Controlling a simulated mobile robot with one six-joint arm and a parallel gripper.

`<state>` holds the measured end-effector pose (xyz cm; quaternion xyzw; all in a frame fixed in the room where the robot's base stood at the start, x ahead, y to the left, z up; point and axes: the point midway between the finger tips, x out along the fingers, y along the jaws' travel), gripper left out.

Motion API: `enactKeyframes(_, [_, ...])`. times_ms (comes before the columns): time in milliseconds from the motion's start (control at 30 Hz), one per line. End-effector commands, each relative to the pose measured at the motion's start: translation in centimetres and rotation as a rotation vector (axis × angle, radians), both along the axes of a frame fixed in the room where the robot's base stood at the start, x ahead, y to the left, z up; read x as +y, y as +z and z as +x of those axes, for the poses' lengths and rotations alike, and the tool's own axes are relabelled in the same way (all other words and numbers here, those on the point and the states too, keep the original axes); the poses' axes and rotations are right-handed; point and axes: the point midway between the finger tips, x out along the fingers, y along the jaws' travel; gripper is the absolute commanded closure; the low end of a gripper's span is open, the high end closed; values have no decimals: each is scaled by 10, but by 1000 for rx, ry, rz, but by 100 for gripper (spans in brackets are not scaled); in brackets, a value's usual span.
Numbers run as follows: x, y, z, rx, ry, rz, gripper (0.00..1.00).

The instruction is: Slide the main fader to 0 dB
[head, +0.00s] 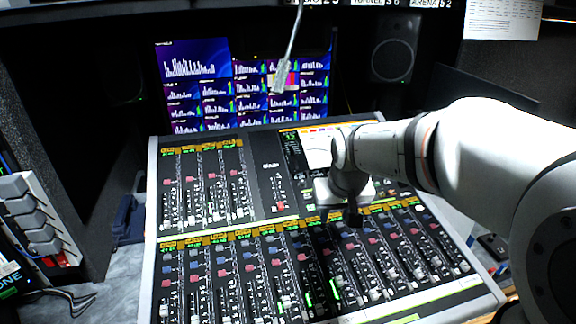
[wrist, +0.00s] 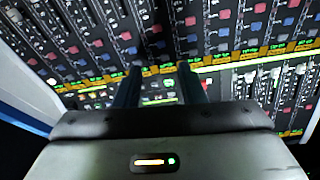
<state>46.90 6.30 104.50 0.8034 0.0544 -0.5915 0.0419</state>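The mixing console (head: 262,190) stands tilted on the desk, with several faders in an upper left bank and a lower bank. I cannot pick out the main fader in the wrist view.
A bank of monitors (head: 248,85) stands behind the console. A thin gooseneck microphone (head: 288,62) hangs down in front of them. A speaker (head: 394,48) is at the back right. Grey rocker-like blocks (head: 35,220) stand at the left. Space above the console's left half is clear.

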Motion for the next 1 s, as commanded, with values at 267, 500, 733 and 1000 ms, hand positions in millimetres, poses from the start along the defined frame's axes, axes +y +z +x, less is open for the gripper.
enactKeyframes(267, [81, -32, 118, -57, 104, 12, 64])
enactKeyframes(500, [119, -54, 159, -85, 143, 21, 64])
enactKeyframes(733, [125, -75, 171, -86, 148, 22, 64])
enactKeyframes(1000, [129, -114, 186, -85, 146, 21, 64])
